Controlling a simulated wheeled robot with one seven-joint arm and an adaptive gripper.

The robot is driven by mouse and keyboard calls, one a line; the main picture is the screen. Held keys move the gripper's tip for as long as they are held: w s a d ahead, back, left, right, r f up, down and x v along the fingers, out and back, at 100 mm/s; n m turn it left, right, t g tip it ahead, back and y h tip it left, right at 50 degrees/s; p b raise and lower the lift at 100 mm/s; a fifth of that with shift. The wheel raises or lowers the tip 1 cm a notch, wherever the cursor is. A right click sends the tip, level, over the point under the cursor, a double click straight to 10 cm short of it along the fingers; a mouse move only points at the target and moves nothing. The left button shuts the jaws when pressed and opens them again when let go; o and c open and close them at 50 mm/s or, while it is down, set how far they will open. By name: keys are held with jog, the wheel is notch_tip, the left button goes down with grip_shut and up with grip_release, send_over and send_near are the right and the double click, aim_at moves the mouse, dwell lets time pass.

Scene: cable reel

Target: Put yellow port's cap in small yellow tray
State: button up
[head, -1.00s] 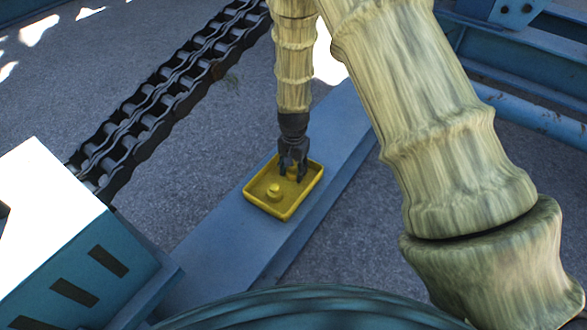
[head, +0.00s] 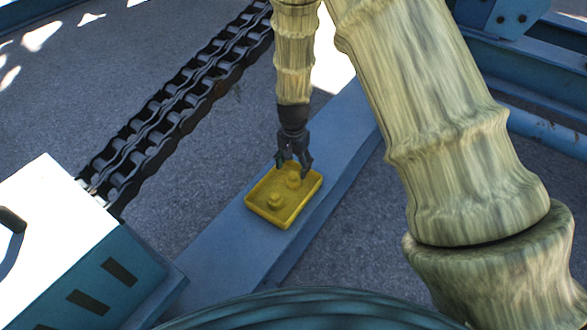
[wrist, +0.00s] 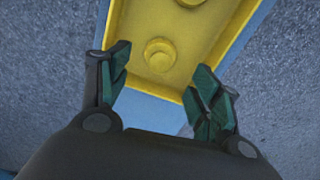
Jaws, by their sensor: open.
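The small yellow tray (head: 262,212) lies on a blue beam. Two round yellow caps rest in it: a near one (head: 275,200) and a far one (head: 293,181). I cannot tell which belongs to the yellow port. My gripper (head: 293,169) is open and empty just above the far cap, with its fingers apart on either side. In the wrist view the tray (wrist: 207,40) shows beyond the open fingers (wrist: 160,78). One cap (wrist: 160,55) sits whole between and past the fingertips, and another (wrist: 190,2) is cut off at the top edge.
The blue beam (head: 218,240) runs diagonally with bare room beside the tray. A dark cable chain (head: 165,125) lies to the left. A white-topped blue box (head: 55,215) stands at lower left. Blue rails (head: 520,85) are at upper right.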

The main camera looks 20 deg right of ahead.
aim_at(294, 174)
jog(key=shift+r+p, duration=0.9)
jog(key=shift+r, duration=1.7)
jog(key=shift+o, duration=0.4)
